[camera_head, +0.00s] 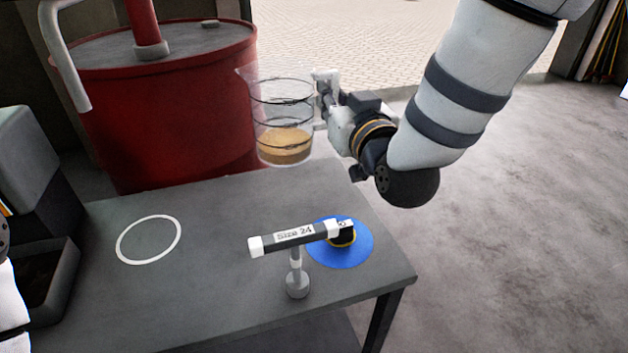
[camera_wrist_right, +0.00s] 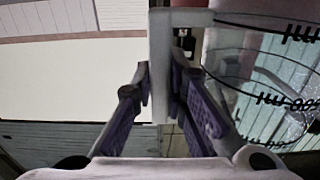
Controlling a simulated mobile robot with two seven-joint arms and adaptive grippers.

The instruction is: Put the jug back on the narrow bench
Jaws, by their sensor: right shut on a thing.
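The clear jug (camera_head: 284,112) has dark markings and tan liquid at its bottom. It is upright in the air, above the back edge of the grey bench (camera_head: 215,283). My right gripper (camera_head: 326,98) is shut on the jug's pale handle, on the right side of the jug. In the right wrist view, the fingers (camera_wrist_right: 160,90) close on the handle (camera_wrist_right: 160,50) and the jug's marked wall (camera_wrist_right: 265,85) shows at the right. A white ring (camera_head: 119,249) is marked on the bench's left part, with nothing inside it. My left gripper is out of view.
A T-shaped tool labelled "Size 24" (camera_head: 293,236) stands on the bench's front right part, beside a blue disc (camera_head: 347,252) with a black and yellow thing on it. A red drum (camera_head: 170,125) stands behind the bench. A dark bin (camera_head: 62,275) is at the left.

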